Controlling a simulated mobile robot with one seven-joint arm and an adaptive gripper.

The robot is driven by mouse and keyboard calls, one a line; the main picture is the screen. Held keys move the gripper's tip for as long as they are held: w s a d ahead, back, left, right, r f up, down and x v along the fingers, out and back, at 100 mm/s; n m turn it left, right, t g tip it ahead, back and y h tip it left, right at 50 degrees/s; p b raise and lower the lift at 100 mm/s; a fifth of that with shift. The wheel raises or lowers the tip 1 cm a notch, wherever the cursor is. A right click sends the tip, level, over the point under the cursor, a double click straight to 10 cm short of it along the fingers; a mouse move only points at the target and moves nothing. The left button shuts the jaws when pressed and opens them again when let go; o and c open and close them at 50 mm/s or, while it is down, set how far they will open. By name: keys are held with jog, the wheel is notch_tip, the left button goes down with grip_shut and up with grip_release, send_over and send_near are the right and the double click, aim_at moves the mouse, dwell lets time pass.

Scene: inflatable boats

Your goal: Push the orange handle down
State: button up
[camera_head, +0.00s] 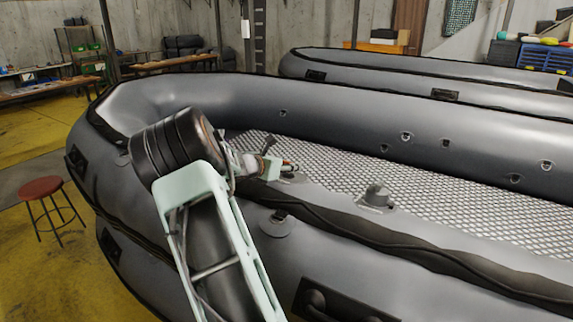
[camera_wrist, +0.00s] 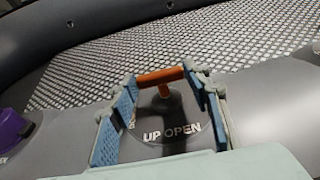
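The orange handle (camera_wrist: 160,75) is a short T-shaped bar on a dark stem, standing up from a round grey base on the boat's tube. White "UP OPEN" lettering (camera_wrist: 172,133) is on the base in front of it. In the wrist view my gripper (camera_wrist: 162,92) is open, with a blue-padded finger on each side of the handle. The bar sits between the fingertips; I cannot tell whether they touch it. In the head view my gripper (camera_head: 272,166) is low over the near boat's tube, and the handle is mostly hidden there.
The near grey inflatable boat (camera_head: 420,122) has a patterned metal floor (camera_head: 450,205). A grey fitting (camera_head: 375,196) stands on the tube to the right. A purple object (camera_wrist: 14,130) is at the wrist view's left edge. A red stool (camera_head: 41,188) stands at left.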

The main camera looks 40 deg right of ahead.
jog(key=o, duration=0.4)
jog(key=shift+f, duration=0.2)
jog(key=shift+r, duration=0.1)
jog(key=shift+a+r, duration=0.15)
jog(key=shift+a, duration=0.1)
jog(key=v, duration=1.1)
jog(key=shift+s+a, duration=0.1)
jog(key=shift+a, duration=0.1)
jog(key=shift+r, duration=0.1)
